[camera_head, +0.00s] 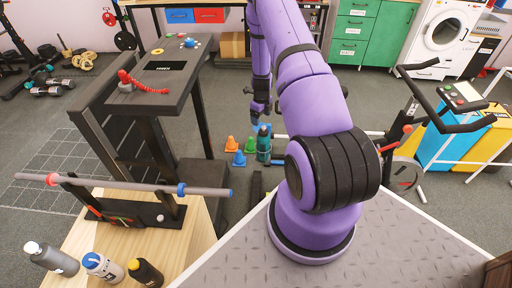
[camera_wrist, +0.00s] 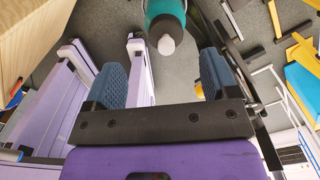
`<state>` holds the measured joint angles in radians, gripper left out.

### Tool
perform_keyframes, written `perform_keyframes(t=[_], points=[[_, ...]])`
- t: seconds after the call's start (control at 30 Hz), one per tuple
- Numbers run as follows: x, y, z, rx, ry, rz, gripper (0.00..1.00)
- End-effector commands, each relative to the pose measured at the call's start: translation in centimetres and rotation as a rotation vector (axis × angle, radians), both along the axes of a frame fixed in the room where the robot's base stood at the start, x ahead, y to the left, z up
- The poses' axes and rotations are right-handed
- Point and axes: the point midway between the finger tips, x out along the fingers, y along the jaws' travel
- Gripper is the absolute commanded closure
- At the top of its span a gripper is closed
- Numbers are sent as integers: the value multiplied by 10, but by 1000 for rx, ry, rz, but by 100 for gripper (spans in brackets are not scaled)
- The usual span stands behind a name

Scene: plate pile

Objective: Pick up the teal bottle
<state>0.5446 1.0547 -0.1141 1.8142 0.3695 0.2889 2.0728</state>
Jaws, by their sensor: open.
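The teal bottle (camera_head: 264,146) stands on the floor beside small coloured cones in the head view, just below my gripper (camera_head: 259,116). In the wrist view the teal bottle (camera_wrist: 165,12) is at the top centre, its pale rounded tip toward the camera and the rest cut off by the frame edge. My gripper (camera_wrist: 162,75) shows there with its two blue pads wide apart and nothing between them. The bottle is beyond the pads, roughly in line with the gap. I cannot tell the exact distance.
Orange (camera_head: 231,144), green (camera_head: 250,145) and blue (camera_head: 239,159) cones stand close left of the bottle. A dark table (camera_head: 165,85) is to the left. A wooden table (camera_head: 205,225) holding several bottles is in front. An exercise bike (camera_head: 405,170) is to the right.

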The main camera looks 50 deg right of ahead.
Motion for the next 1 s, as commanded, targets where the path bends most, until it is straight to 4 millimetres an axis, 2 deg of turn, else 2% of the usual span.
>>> perform_keyframes(t=[0.47,0.73,1.0], points=[[-5,-5,-43,0,7,-39,20],[-4,-7,-78,1,8,-37,20],[-3,-7,-87,0,6,-37,20]])
